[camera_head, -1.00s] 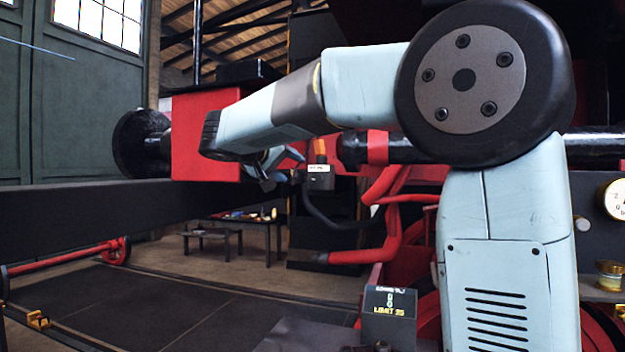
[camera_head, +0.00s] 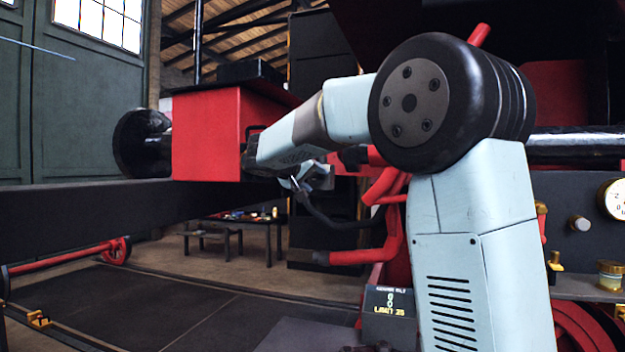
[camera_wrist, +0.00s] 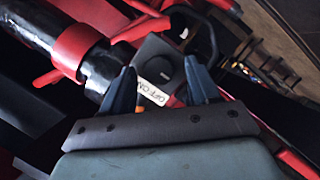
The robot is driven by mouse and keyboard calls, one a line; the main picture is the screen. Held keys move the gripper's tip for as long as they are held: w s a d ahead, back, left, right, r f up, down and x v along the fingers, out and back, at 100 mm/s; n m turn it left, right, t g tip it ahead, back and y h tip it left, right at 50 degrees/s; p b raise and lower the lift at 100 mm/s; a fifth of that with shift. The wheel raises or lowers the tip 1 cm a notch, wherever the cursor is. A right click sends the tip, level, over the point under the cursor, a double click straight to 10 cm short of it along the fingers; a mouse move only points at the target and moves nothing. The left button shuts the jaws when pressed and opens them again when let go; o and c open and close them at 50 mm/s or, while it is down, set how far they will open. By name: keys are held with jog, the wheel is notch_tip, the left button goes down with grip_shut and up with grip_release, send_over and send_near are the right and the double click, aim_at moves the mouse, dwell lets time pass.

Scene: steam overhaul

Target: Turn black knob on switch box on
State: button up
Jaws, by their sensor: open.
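The switch box (camera_wrist: 150,48) is a small dark grey box in the wrist view, tilted in the picture. A white label (camera_wrist: 153,93) reading OFF-ON is on it. The black knob (camera_wrist: 166,69) sits on the box's face; its turn position is too dark to tell. My gripper (camera_wrist: 160,66) is open, its two dark fingers to either side of the knob in the picture and apparently empty. Whether they touch it I cannot tell. In the head view my gripper (camera_head: 303,182) is at the end of the arm, and the box is hidden there.
A thick black pipe with a red collar (camera_wrist: 77,48) lies left of the box in the wrist view. A black cable (camera_head: 325,218) and red pipes (camera_head: 385,235) are below my gripper in the head view. A red block (camera_head: 207,135) stands to the left.

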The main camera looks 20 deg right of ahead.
jog(key=shift+c, duration=0.3)
jog(key=c, duration=1)
jog(key=shift+a, duration=0.1)
jog(key=m+y, duration=0.2)
jog(key=m, duration=0.1)
jog(key=shift+s+t, duration=0.15)
jog(key=shift+t, duration=0.25)
jog(key=m, duration=0.1)
jog(key=m+t+y, duration=0.1)
jog(key=m, duration=0.1)
jog(key=shift+s+d+y, duration=0.1)
jog(key=shift+d+y, duration=0.15)
jog(key=shift+y, duration=0.05)
jog(key=m+y, duration=0.1)
jog(key=m+t, duration=0.1)
jog(key=m, duration=0.1)
jog(key=shift+s+d+y, duration=0.1)
jog(key=shift+d+y, duration=0.1)
jog(key=shift+y, duration=0.2)
jog(key=shift+d+f+m+t+y, duration=0.15)
jog(key=shift+m+t+y, duration=0.5)
jog(key=shift+m, duration=0.95)
jog(key=shift+m+t, duration=0.3)
jog(key=shift+t, duration=0.05)
